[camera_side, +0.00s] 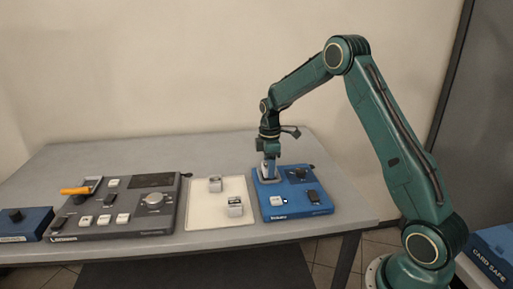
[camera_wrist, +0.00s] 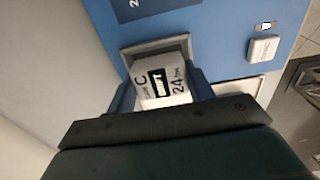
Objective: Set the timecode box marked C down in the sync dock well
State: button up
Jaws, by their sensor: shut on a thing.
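The timecode box marked C (camera_wrist: 162,80) is a small white block with a dark display and "24" lettering on its top. My gripper (camera_wrist: 165,95) is shut on it, one finger at each side. The sync dock (camera_side: 290,207) is the blue unit at the right of the table. Its grey-rimmed well (camera_wrist: 152,50) shows just beyond the box in the wrist view, and the box and fingers cover much of it. In the side view my gripper (camera_side: 268,174) points down at the dock's rear left; I cannot tell whether the box is inside the well or just above it.
A white tray (camera_side: 195,215) left of the dock holds two small pale boxes (camera_side: 215,184) (camera_side: 235,207). The dock carries a knob (camera_side: 300,172), a white button (camera_side: 277,201) and a dark part (camera_side: 313,196). A grey control panel (camera_side: 130,222) stands farther left. The table behind is clear.

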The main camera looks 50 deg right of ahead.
jog(key=shift+f, duration=0.25)
jog(key=shift+r, duration=0.85)
dwell(0.4)
jog(key=shift+f, duration=0.85)
dwell(1.1)
jog(key=o, duration=0.7)
jog(key=shift+r, duration=0.15)
notch_tip(320, 180, up, 11)
dwell(1.2)
dwell(0.4)
